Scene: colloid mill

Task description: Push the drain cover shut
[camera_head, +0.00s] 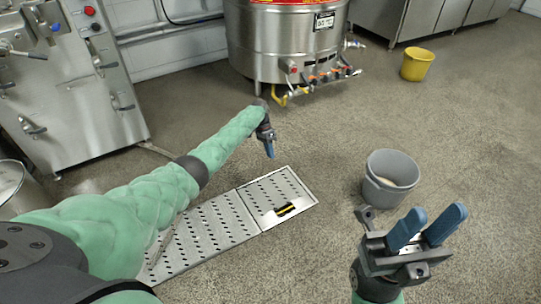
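The drain cover (264,194) is a perforated metal panel set in the floor, with a yellow and black strip (285,209) near its front edge. It looks about flat in its pale frame; I cannot tell whether it sits fully flush. My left gripper (269,148) points down above the far edge of the cover, apparently apart from it. Its blue fingers overlap, so its opening is hidden. My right gripper (427,227) is open and empty at the lower right, its two blue fingers apart, away from the cover.
A second perforated panel (207,235) adjoins the cover on the left, partly hidden by my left arm. A grey bucket (390,170) stands right of the cover. A steel tank (285,45), a yellow bucket (416,65) and a steel machine (65,90) stand farther back.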

